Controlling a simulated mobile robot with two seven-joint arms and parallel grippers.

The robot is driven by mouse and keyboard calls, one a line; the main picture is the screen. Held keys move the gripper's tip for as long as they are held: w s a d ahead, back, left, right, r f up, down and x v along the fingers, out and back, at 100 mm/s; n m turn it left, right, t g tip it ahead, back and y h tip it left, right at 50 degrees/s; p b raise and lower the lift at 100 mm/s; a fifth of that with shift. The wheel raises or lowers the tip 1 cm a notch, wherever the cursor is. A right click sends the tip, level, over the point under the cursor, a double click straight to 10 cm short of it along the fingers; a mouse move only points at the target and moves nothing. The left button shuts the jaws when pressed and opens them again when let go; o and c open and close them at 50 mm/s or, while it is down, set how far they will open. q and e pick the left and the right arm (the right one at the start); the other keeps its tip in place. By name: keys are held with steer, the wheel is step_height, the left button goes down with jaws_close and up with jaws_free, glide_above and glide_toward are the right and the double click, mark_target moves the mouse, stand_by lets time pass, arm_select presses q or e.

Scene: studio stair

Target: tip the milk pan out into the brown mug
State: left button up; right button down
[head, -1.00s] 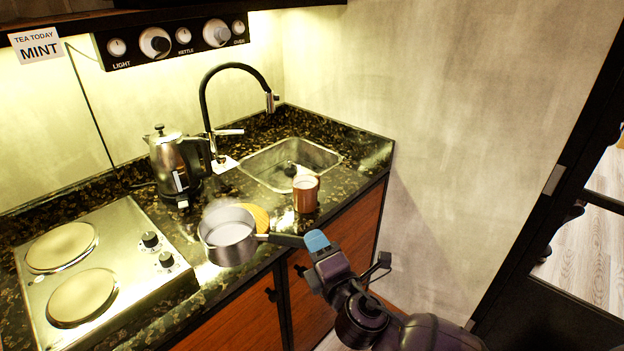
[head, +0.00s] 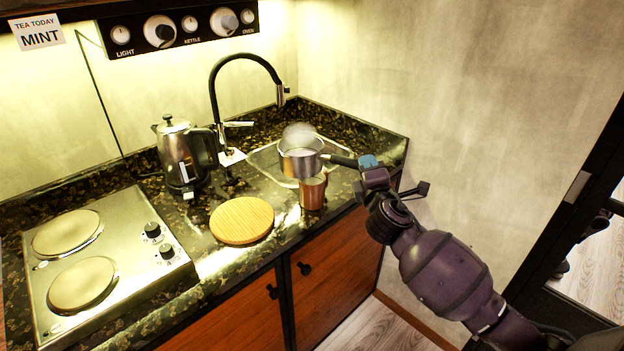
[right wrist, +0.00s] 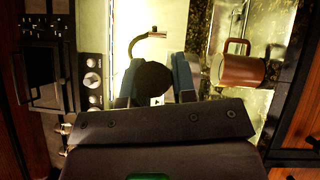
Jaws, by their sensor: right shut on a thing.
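The milk pan (head: 301,160) is a small steel pan with a dark handle, and faint steam rises over it. My right gripper (head: 368,162) is shut on its handle and holds it in the air, about level, over the brown mug (head: 313,192). The mug stands upright on the counter by the sink's front edge, its top partly hidden by the pan in the head view. In the right wrist view, the blue fingers of my right gripper (right wrist: 157,80) hold the dark handle, and the mug (right wrist: 238,70) is to the right. My left gripper is not in view.
A round wooden board (head: 242,220) lies bare on the dark counter, left of the mug. A kettle (head: 186,155) stands behind it, beside the tap (head: 213,95) and sink (head: 262,165). A two-plate hob (head: 105,265) is at left. A wall rises at right.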

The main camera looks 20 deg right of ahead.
steer(key=w+d+f+m+h, duration=0.1)
steer(key=w+d+f, duration=0.1)
steer(key=d, duration=0.5)
steer(key=w+d+f+m+g+h, duration=0.1)
steer(key=w+d+f, duration=0.1)
steer(key=d, duration=0.4)
steer(key=shift+w+d+h, duration=0.25)
steer(key=shift+d+h, duration=0.15)
